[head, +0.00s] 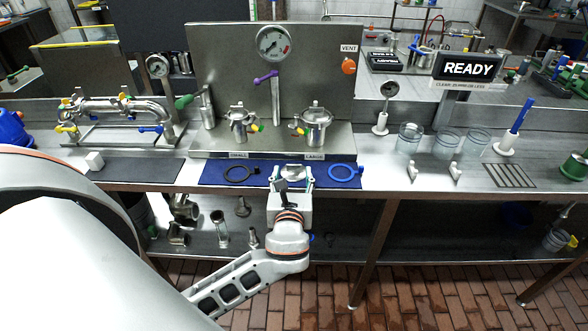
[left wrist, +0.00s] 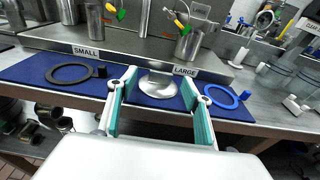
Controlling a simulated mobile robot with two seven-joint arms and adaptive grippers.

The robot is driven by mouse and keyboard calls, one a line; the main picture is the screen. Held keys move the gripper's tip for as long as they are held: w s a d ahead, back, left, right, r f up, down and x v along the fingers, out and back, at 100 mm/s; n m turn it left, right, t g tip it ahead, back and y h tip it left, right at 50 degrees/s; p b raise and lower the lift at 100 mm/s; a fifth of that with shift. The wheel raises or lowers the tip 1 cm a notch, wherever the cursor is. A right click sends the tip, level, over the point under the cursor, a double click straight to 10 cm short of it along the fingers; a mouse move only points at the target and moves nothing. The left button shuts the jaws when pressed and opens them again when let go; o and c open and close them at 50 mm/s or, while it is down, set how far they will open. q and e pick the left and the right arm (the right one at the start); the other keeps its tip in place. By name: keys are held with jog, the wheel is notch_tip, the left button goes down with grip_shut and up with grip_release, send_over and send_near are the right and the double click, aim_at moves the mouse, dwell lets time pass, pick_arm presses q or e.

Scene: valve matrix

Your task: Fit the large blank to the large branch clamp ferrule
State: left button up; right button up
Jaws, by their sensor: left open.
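A shiny round metal disc that looks like the large blank (left wrist: 160,87) lies on the blue mat (left wrist: 30,70), seen in the left wrist view. My left gripper (head: 292,172) is open at the mat's front edge. In the left wrist view its teal-lined fingers (left wrist: 160,100) stand on either side of the disc, with no clear grip on it. In the head view the gripper mostly hides the disc. The large branch (head: 316,122) is an upright metal fitting with a clamp on top, behind the LARGE label. Its ferrule face cannot be made out clearly. My right gripper is not in view.
A black ring (head: 240,174) lies left of the gripper and a blue ring (head: 345,173) right, both on the mat. The small branch (head: 240,124) stands left of the large one. A gauge (head: 274,43) and purple-handled valve (head: 266,77) are behind. Clear beakers (head: 447,141) stand right.

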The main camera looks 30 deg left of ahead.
aim_at(294, 167)
pick_arm(q)
jog(key=x, duration=0.5)
jog(key=shift+w+f, duration=0.3)
jog(key=shift+f, duration=0.1)
jog(key=c, duration=1.3)
